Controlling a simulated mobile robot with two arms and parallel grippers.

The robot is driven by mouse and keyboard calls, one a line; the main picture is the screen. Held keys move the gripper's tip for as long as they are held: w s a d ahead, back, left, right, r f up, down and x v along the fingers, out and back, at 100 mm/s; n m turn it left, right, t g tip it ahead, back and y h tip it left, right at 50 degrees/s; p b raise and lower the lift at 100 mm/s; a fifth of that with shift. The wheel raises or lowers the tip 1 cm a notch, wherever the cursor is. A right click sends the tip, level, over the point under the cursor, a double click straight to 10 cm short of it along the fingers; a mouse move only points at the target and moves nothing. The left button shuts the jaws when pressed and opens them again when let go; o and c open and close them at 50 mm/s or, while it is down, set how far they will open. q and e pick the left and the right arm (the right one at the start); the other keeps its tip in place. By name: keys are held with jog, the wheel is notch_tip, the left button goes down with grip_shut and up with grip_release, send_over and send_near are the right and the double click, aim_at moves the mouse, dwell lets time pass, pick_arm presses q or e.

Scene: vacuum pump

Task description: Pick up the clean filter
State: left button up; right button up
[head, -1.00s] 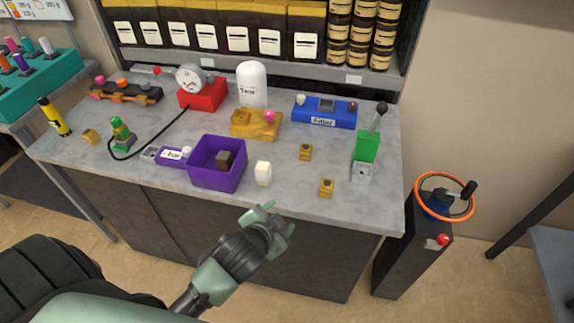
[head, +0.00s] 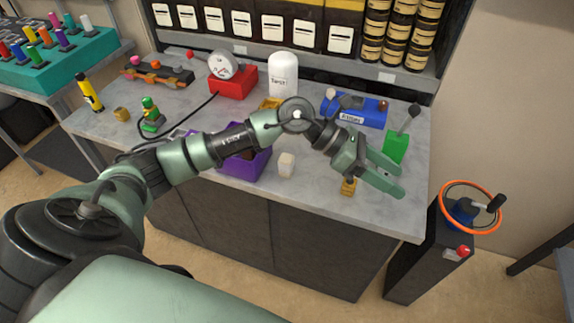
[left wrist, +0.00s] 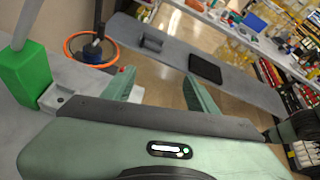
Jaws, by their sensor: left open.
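A small white block (head: 286,164), which looks like the clean filter, stands on the grey workbench in the head view, just right of the purple bin (head: 245,168). My left arm reaches across the bench above and behind it in the picture. My left gripper (head: 402,181) is open and empty over the bench's front right part, to the right of the white block. In the left wrist view its two fingers (left wrist: 160,82) are spread with nothing between them. The white block is not visible in the left wrist view. My right gripper is not in view.
A brass block (head: 348,187) lies just below my left gripper. A green lever (head: 396,147) stands close beyond it, also seen in the left wrist view (left wrist: 26,74). A red gauge unit (head: 233,82) and white bottle (head: 283,75) stand farther back. An orange-rimmed wheel (head: 443,190) stands right of the bench.

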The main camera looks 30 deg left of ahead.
pick_arm(q)
jog(key=w+a+f+m+y, duration=0.1)
jog(key=a+f+y, duration=0.1)
jog(key=a, duration=0.3)
jog(key=a+f+m+g+y, duration=0.1)
jog(key=a+y, duration=0.1)
jog(key=a, duration=0.2)
jog(key=w+a+f+m+y, duration=0.1)
jog(key=a+f+y, duration=0.15)
jog(key=a, duration=0.25)
jog(key=r+g+y, duration=0.1)
jog(key=g+y, duration=0.1)
jog(key=y, duration=0.3)
send_over(286, 157)
jog(key=shift+a, duration=0.4)
jog(key=f+p, duration=0.1)
jog(key=f, duration=0.1)
jog(key=f+p, duration=0.1)
jog(key=f, duration=0.1)
jog(key=f+p, duration=0.1)
jog(key=f, duration=0.1)
jog(key=shift+d+f, duration=0.15)
jog(key=shift+d, duration=0.25)
jog(key=shift+f, duration=0.6)
grip_shut()
